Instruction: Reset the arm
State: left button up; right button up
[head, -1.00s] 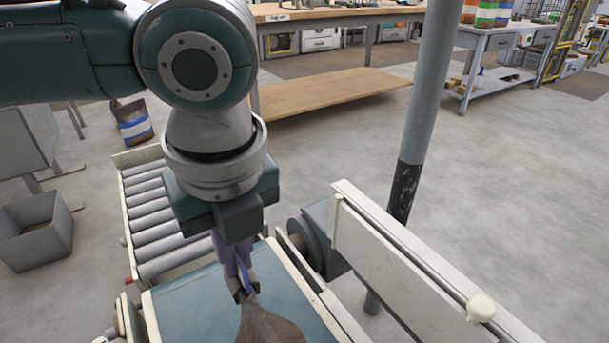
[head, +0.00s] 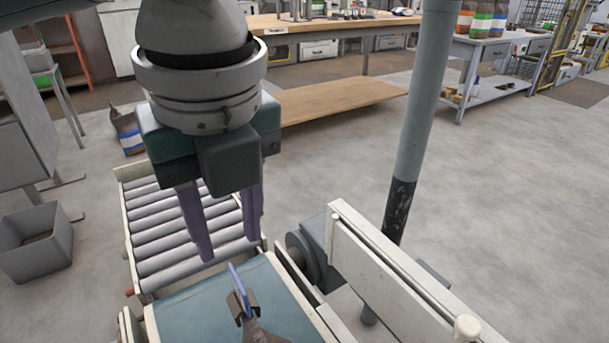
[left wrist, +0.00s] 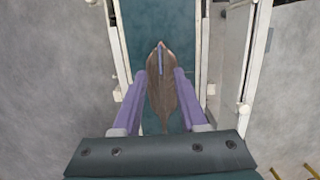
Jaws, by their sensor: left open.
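My left gripper (head: 228,225) hangs above the conveyor in the head view, its two purple fingers spread apart with nothing between them. A brown scoop-like tool (head: 262,330) with a blue strip at its upper end lies on the teal belt (head: 205,298), below and nearer than the fingertips. In the left wrist view the brown tool (left wrist: 163,90) shows beyond and between the open fingers (left wrist: 160,80), apart from them. My right gripper is not in either view.
Grey rollers (head: 190,230) continue behind the belt. A white side plate (head: 400,275) and a grey post (head: 415,130) stand to the right. A grey bin (head: 35,240) sits on the floor at left. Open floor lies right of the post.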

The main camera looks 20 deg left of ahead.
pick_arm(q)
jog(key=shift+d+r, duration=0.1)
jog(key=shift+r, duration=0.1)
dwell(0.3)
jog(key=s+d+r+n+t+h+p, duration=0.2)
jog(key=s+d+r+n+h+p, duration=0.4)
jog(key=d+r+n+p, duration=0.65)
jog(key=s+a+r+n+y+p, duration=0.2)
jog(key=s+a+n+p, duration=0.3)
jog(key=a, duration=0.3)
jog(key=s+a+r+n+y+p, duration=0.2)
jog(key=s+a+n+p, duration=0.1)
jog(key=a+n+p, duration=0.4)
notch_tip(320, 180, up, 37)
jog(key=p, duration=3.6)
jog(key=shift+a+f+m, duration=0.15)
jog(key=shift+a+m, duration=0.25)
jog(key=shift+m, duration=0.05)
